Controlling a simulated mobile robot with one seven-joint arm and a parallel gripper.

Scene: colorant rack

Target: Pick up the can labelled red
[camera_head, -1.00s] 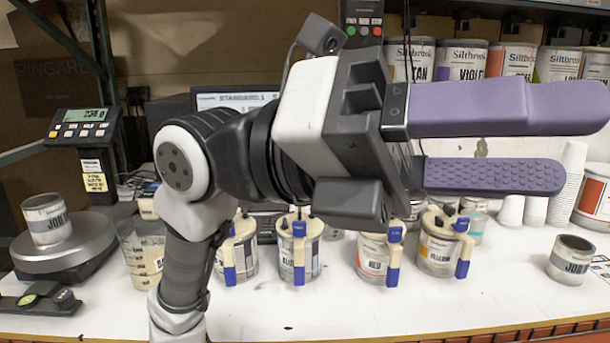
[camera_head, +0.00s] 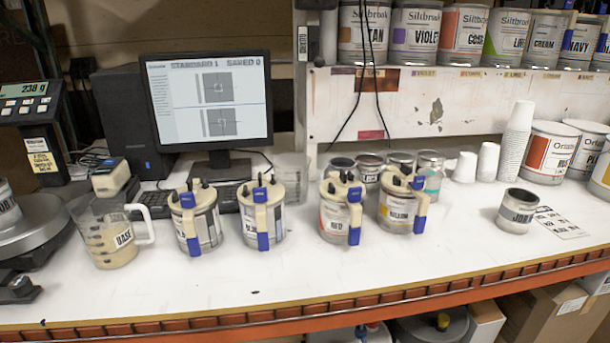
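The can labelled red (camera_head: 334,216) stands upright on the white bench, right of the middle in the head view. It has a cream lid with a blue-tipped clamp or handle at its front right. The yellow-labelled can (camera_head: 397,212) stands close to its right. A can whose label seems to read blue (camera_head: 264,224) stands to its left, with a similar lidded can (camera_head: 196,227) farther left. My gripper is out of view.
A base jug (camera_head: 108,240) and a scale (camera_head: 28,240) are at left. A monitor (camera_head: 208,100) stands behind the cans. A small job can (camera_head: 516,212) and paper cups (camera_head: 515,142) are at right. The bench front is clear.

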